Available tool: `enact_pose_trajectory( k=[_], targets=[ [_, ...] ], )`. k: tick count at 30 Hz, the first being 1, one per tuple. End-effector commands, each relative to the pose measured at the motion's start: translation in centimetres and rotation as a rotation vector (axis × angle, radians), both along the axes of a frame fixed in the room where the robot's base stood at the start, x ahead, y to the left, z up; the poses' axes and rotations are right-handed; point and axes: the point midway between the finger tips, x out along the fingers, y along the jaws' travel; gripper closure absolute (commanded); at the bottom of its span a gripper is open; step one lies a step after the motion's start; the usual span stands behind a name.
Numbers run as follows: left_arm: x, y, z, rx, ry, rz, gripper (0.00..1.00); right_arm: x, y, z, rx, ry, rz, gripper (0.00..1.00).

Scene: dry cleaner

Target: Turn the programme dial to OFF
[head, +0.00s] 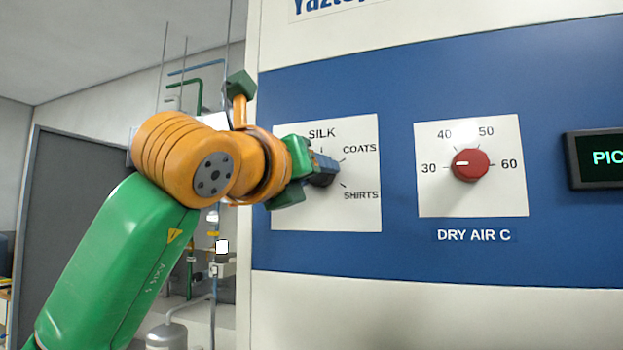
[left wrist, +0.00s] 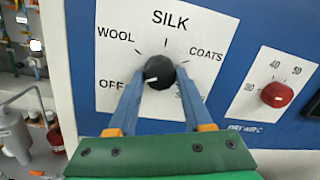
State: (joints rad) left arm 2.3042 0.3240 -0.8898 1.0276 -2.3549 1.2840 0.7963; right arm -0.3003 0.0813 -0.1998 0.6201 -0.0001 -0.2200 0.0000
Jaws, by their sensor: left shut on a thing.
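The black programme dial (left wrist: 159,72) sits on a white plate (left wrist: 104,60) marked OFF, WOOL, SILK, COATS and a partly hidden label, which reads SHIRTS in the head view. Its white mark points left and slightly down, to the OFF side; a finger hides part of the scale there. My left gripper (left wrist: 160,80) has its two blue fingers on either side of the dial, shut on it. In the head view my left gripper (head: 318,170) reaches the plate (head: 362,215) from the left and hides most of the dial. My right gripper is not in view.
To the right is a red DRY AIR C dial (head: 470,165), pointing to 30, and a dark display (head: 595,158). The blue panel (head: 400,255) is flat and clear around them. Pipes and a grey door (head: 75,210) stand behind at left.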

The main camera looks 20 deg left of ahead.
Motion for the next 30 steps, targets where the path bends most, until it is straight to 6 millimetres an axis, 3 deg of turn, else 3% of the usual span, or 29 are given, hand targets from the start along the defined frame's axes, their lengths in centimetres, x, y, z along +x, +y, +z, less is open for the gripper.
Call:
enact_pose_trajectory(
  k=[21, 22, 24, 25, 30],
  targets=[
    [-0.12, 0.0, 0.35, -0.074, -0.008, -0.001, 1.0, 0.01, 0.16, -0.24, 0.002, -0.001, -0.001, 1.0],
    [-0.12, 0.0, 0.35, -0.074, -0.008, -0.001, 0.47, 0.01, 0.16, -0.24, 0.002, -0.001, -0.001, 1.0],
    [-0.11, 0.01, 0.31, -0.073, -0.006, -0.001, 0.28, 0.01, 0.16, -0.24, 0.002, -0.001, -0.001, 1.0],
    [-0.1, 0.01, 0.29, -0.073, -0.006, -0.001, 0.2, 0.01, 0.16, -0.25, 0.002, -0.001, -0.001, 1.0],
    [-0.06, -0.01, 0.17, -0.073, -0.003, 0.0, 0.2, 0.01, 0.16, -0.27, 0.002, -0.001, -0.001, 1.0]
  ],
)
